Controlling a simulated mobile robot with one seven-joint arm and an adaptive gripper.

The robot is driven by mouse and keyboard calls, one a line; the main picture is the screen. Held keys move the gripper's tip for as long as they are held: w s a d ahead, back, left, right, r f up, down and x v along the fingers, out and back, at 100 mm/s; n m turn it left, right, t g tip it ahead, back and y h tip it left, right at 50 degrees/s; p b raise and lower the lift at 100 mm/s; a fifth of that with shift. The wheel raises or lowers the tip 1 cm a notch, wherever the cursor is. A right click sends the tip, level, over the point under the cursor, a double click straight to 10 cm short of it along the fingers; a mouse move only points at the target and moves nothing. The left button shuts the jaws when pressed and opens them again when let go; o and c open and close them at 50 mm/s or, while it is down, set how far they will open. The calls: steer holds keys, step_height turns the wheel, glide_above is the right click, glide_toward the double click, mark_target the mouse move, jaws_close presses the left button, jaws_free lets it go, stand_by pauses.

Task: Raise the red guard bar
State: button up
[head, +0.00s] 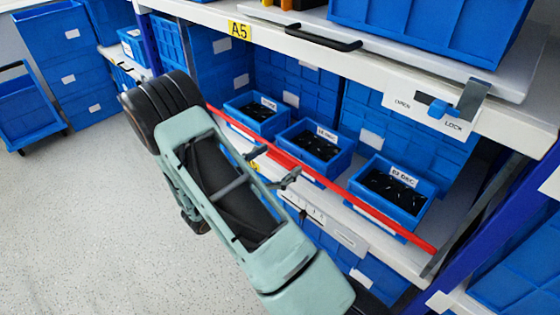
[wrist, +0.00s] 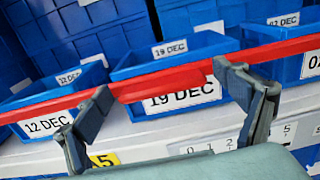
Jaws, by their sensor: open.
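The red guard bar (head: 375,210) runs slantwise along the front of the shelf, from my arm down to the right end near the post. In the wrist view the bar (wrist: 165,83) crosses the whole picture, with a thicker section between my fingertips. My gripper (head: 275,166) is open just in front of the bar. In the wrist view the gripper (wrist: 165,90) has one fingertip near each end of the thicker section. The fingertips overlap the bar in the picture; I cannot tell whether they touch it.
Behind the bar stand blue bins of dark parts, such as the 19 DEC bin (head: 316,150) and the right bin (head: 392,190). Above is a shelf with a black handle (head: 322,38) and a slide latch marked LOCK (head: 438,108). A grey diagonal brace (head: 475,215) stands right.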

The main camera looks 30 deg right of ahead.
mark_target(280, 159)
steer(key=shift+d, duration=0.2)
steer(key=shift+c, duration=0.3)
steer(key=shift+w+r, duration=0.1)
steer(key=shift+r, duration=0.1)
steer(key=c, duration=1.6)
step_height(280, 159, up, 21)
steer(key=p, duration=1.5)
steer(key=shift+f, duration=0.2)
steer(key=shift+d, duration=0.1)
steer(key=o, duration=1.7)
steer(key=shift+d, duration=0.1)
steer(key=shift+c, duration=0.2)
steer(key=shift+f, duration=0.1)
steer(key=shift+f, duration=0.1)
